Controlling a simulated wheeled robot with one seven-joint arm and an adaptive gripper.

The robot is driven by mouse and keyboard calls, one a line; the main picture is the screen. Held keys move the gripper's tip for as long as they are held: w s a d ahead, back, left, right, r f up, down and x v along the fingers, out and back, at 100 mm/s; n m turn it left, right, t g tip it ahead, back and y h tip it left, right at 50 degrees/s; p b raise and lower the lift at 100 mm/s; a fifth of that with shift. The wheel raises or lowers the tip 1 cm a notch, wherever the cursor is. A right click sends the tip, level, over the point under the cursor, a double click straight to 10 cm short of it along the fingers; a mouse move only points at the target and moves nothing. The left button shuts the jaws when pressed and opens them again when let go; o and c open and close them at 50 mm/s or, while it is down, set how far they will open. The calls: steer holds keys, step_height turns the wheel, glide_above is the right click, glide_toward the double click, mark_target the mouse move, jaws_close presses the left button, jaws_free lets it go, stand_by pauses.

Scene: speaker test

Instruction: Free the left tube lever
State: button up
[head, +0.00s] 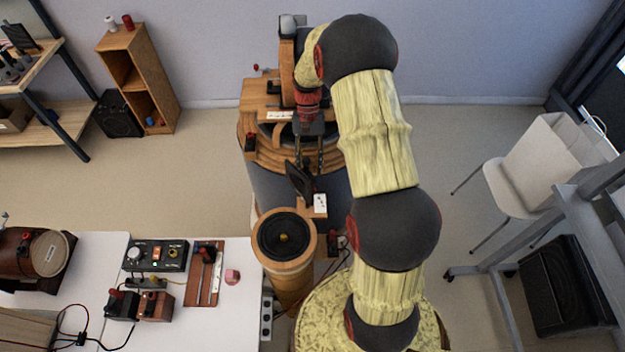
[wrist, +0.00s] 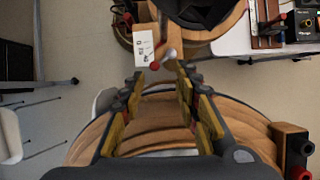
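A small wooden tube (head: 275,262) with a black speaker cone (head: 284,236) stands in front of the larger round wooden-topped drum (head: 258,160). A white label plate (head: 320,205) is fixed at its right side and also shows in the wrist view (wrist: 143,47). Beside that plate are a small red knob (wrist: 155,66) and a grey ball-ended lever (wrist: 169,53). I cannot tell which is the left tube lever, or what holds it. My gripper (head: 310,167) is open and empty above the drum; its fingers (wrist: 157,86) stand apart on either side of the knobs in the wrist picture, with no contact visible.
A white table (head: 235,315) at the lower left bears control boxes (head: 155,256) and a slider board (head: 204,272). A black and red terminal block (wrist: 291,147) sits on the drum's edge. A white chair (head: 520,190) stands at right. Open floor lies left of the drum.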

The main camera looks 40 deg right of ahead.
steer(key=shift+s+a+f+m+t+y+p, duration=0.2)
steer(key=shift+s+f+m, duration=0.35)
steer(key=shift+f, duration=0.6)
steer(key=shift+s+d+f+m+t+y+p, duration=0.1)
steer(key=shift+s+f+m+t, duration=0.15)
steer(key=shift+s+f+m, duration=0.6)
steer(key=shift+s+a+f+m+t+y+p, duration=0.15)
steer(key=shift+f+m+t, duration=0.15)
steer(key=shift+f, duration=1.15)
steer(key=c, duration=0.3)
steer(key=c, duration=0.4)
jaws_close()
